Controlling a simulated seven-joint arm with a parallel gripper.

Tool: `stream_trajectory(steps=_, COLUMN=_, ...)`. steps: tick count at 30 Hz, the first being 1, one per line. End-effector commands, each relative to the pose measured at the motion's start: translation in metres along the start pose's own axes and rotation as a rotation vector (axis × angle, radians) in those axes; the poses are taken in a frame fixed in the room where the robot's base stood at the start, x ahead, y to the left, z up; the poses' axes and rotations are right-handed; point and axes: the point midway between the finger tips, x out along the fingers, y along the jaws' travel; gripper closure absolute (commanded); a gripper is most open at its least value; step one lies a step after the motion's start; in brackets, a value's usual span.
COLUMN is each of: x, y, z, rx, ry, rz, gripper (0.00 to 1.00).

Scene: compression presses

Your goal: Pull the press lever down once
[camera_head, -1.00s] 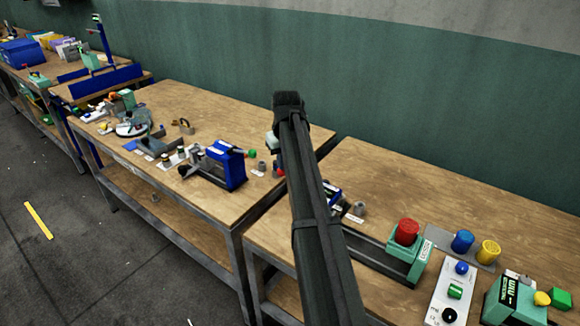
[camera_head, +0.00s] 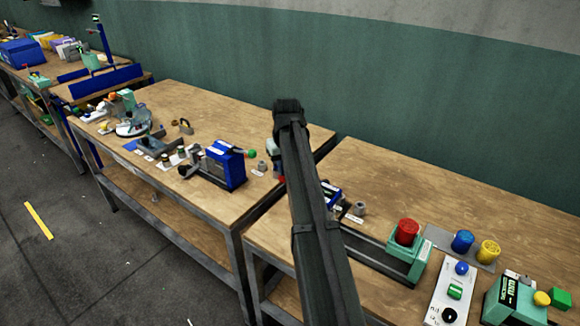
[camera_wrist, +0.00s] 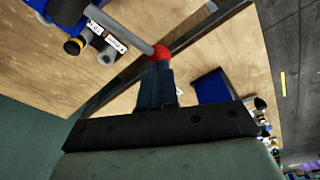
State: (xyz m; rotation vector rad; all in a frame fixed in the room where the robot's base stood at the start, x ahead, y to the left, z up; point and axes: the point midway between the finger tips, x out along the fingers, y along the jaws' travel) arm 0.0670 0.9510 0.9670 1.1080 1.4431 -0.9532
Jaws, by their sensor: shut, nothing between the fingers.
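The press lever is a grey rod (camera_wrist: 122,30) ending in a red ball knob (camera_wrist: 160,52), seen in the wrist view. It runs from a blue press (camera_wrist: 66,10) at the upper left, only partly in frame. My gripper (camera_wrist: 156,66) is shut and empty, its fingertips right at the red knob; I cannot tell whether they touch. In the head view, a bit of the red knob (camera_head: 281,179) shows at the left edge of my dark arm. The blue press (camera_head: 331,192) is mostly hidden behind my arm there, and my fingertips are not visible.
A second blue press (camera_head: 225,165) with a green knob stands on the left table (camera_head: 215,112). A teal fixture with a red button (camera_head: 407,231), a white control panel (camera_head: 452,292) and a teal box (camera_head: 510,298) are on the right table. The right table's back area is clear.

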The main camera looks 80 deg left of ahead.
Motion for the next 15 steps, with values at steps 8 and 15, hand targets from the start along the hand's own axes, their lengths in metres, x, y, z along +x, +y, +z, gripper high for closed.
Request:
stream_trajectory(steps=8, x=-0.001, y=0.0, z=-0.001, rx=0.0, ry=0.001, rz=-0.001, gripper=1.0)
stream_trajectory(steps=15, x=-0.013, y=0.0, z=-0.003, rx=0.0, ry=0.002, rz=0.0, gripper=1.0)
